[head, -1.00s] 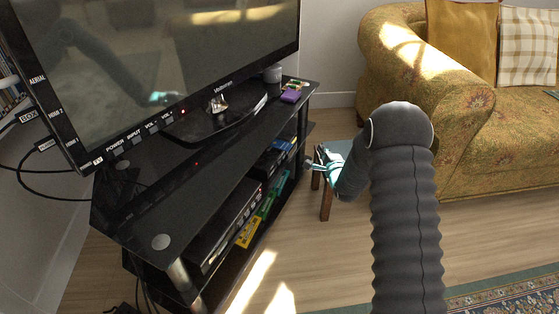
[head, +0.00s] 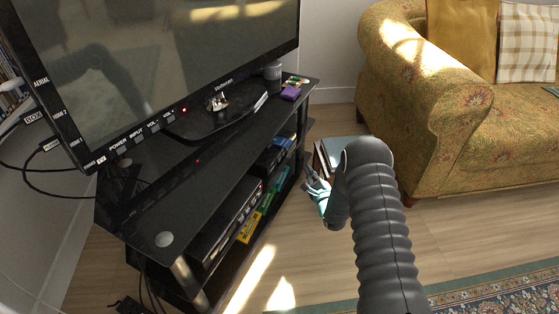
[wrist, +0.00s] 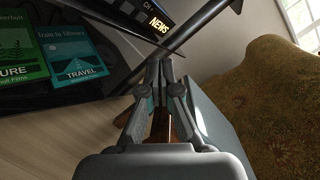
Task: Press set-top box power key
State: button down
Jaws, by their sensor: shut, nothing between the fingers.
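In the head view, a long black box (head: 230,218) with small pale marks on its front edge lies on the stand's middle shelf. A smaller dark box (head: 270,160) is further back on that shelf. I cannot tell surely which is the set-top box, and no power key can be read on either. My gripper (head: 311,179) is in front of the stand, to the right of the shelves and apart from them. In the wrist view my gripper (wrist: 161,64) is shut and empty. Ahead of it is a black front panel (wrist: 150,14) with "CH+" and "NEWS" lettering.
The television (head: 160,60) stands on the black glass stand (head: 205,185), its own labelled keys along the lower edge. DVD cases (wrist: 76,54) show at left in the wrist view. A small table (head: 335,152) and the sofa (head: 420,120) are at right. The floor in front is clear.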

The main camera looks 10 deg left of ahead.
aim_at(281, 156)
jog(key=shift+w+a+b, duration=0.25)
jog(key=shift+w+a, duration=0.15)
jog(key=shift+a, duration=1)
jog(key=shift+w+a+b, duration=0.25)
jog(key=shift+w+a, duration=0.2)
jog(key=shift+a, duration=0.9)
jog(key=shift+w+a+b, duration=0.25)
jog(key=shift+w+a, duration=0.15)
jog(key=shift+a, duration=1)
jog(key=shift+w+a+b, duration=0.15)
jog(key=shift+a+b, duration=0.25)
jog(key=shift+b, duration=0.15)
jog(key=shift+w+a+b, duration=0.1)
jog(key=shift+a+b, duration=0.25)
jog(key=shift+d, duration=0.1)
jog(key=shift+s+d, duration=0.25)
jog(key=shift+d, duration=0.4)
